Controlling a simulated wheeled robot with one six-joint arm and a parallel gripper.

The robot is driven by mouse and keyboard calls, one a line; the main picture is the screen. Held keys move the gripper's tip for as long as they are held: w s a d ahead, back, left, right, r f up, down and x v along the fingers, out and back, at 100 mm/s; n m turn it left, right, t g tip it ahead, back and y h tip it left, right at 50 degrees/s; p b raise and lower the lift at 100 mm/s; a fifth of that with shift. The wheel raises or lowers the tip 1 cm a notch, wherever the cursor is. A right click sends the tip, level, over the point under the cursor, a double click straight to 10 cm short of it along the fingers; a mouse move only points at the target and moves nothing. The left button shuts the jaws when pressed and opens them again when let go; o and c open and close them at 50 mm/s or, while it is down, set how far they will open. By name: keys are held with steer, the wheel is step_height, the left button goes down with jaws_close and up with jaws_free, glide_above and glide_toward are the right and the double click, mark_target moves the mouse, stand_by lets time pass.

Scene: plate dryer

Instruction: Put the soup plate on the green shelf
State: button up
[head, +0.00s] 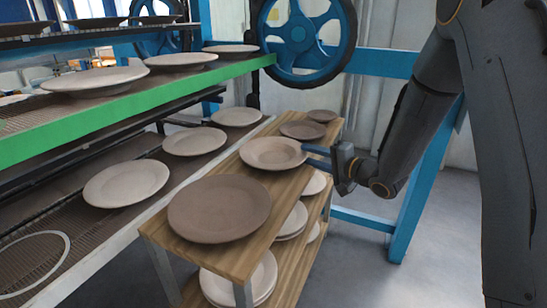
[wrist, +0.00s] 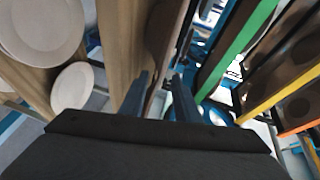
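The soup plate, seemingly the pale beige plate with a sunken middle (head: 272,152), lies on the wooden table top (head: 160,236). My gripper (head: 310,157) is at the plate's right rim in the head view, its fingers pointing left. The two fingers are apart, also in the wrist view (wrist: 160,95), with a gap between them. Whether the rim is between the fingers or touched by them I cannot tell. The green shelf (head: 120,112) is at the left, higher than the table, with several pale plates along it.
A large brown plate (head: 219,208) lies in front of the soup plate, smaller brown plates (head: 302,130) behind it. Pale plates (head: 126,183) stand on the rack level below the green shelf. Stacked plates (head: 262,282) are under the table top. A blue wheel (head: 298,35) is behind.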

steer(key=shift+w+a+f, duration=0.1)
steer(key=shift+w+a, duration=0.15)
jaws_close()
stand_by(1.3)
